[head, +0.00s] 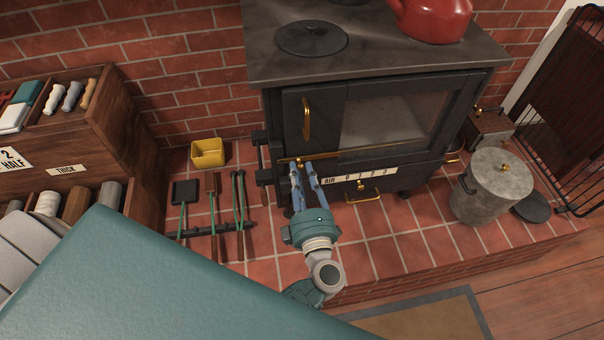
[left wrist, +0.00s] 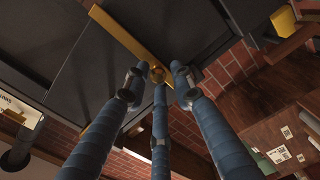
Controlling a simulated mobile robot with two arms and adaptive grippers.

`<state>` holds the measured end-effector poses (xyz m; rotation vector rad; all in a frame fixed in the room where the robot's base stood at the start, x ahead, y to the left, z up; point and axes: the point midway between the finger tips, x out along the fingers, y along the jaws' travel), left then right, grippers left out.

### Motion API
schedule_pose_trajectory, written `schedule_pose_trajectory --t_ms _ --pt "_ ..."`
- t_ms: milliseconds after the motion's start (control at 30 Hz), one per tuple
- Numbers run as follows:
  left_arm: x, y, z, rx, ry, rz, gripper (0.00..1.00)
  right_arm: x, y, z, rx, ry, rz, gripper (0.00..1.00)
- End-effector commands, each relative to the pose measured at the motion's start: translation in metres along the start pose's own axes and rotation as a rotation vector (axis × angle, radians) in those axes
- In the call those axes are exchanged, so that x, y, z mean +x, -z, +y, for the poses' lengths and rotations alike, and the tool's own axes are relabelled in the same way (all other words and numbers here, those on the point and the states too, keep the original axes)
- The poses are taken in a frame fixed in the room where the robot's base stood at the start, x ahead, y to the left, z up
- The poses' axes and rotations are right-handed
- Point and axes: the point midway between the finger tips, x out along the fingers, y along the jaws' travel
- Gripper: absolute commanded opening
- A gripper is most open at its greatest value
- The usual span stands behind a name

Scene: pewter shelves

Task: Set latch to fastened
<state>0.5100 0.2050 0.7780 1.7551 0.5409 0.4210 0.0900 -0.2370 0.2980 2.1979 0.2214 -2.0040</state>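The black stove (head: 375,62) has a glass door with an upright brass handle (head: 307,119). A long brass latch bar (head: 335,153) lies nearly level across the stove front below the door glass. It runs diagonally in the left wrist view (left wrist: 120,38), with a small brass knob (left wrist: 158,74) on it. My left gripper (head: 301,167) is at the left part of this bar, pointing at the knob. Its three blue fingers (left wrist: 158,80) are spread around the knob, with gaps showing, so it looks open. Whether any finger touches the knob is unclear. My right gripper is not in view.
An air scale plate (head: 372,180) and a brass handle (head: 363,191) sit below the bar. Fire tools (head: 213,215) and a yellow box (head: 208,153) are left on the tiled hearth. A lidded pot (head: 490,188) stands right. A red kettle (head: 432,18) is on top.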

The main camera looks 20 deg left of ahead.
Motion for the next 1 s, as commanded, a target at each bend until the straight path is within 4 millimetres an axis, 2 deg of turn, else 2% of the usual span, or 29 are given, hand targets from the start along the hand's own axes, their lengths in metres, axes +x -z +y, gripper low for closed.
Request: schedule_pose_trajectory --t_ms 367,733,1000 --pt "-0.004 -0.001 0.0 0.001 -0.001 -0.003 0.35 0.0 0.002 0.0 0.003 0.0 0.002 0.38" --pt "-0.061 -0.001 -0.001 0.001 0.003 -0.002 0.35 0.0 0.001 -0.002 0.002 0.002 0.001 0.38" --pt "-0.075 0.0 0.0 0.001 0.0 -0.001 0.35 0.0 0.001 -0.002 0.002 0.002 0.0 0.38"
